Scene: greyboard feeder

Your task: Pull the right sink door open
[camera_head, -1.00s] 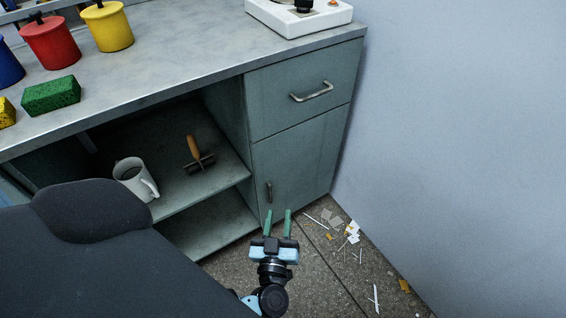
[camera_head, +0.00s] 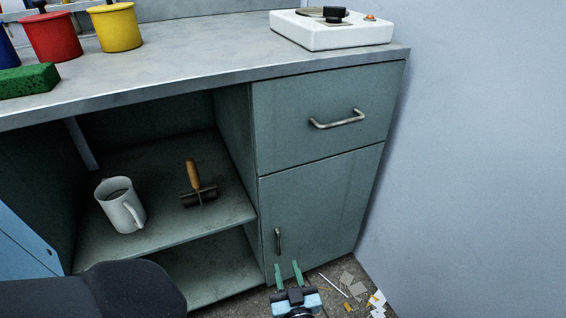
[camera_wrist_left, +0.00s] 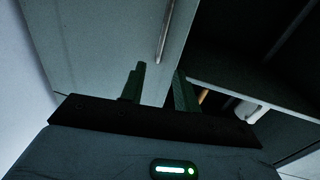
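The right door (camera_head: 325,210) is a grey-green panel under the drawer and looks shut. Its small upright metal handle (camera_head: 278,241) is near the door's left edge. My left gripper (camera_head: 287,268) is open, its two green fingers pointing up just below the handle in the head view. In the left wrist view the gripper (camera_wrist_left: 160,75) shows its fingers apart and empty, with the handle (camera_wrist_left: 165,35) beyond and above the gap. The fingers do not appear to touch the handle. My right gripper is not in view.
The open shelf (camera_head: 150,245) left of the door holds a white mug (camera_head: 118,207) and a wooden-handled tool (camera_head: 194,178). A drawer (camera_head: 300,110) with a bar handle is above the door. A wall (camera_head: 480,150) stands close on the right. Scraps (camera_head: 355,285) litter the floor.

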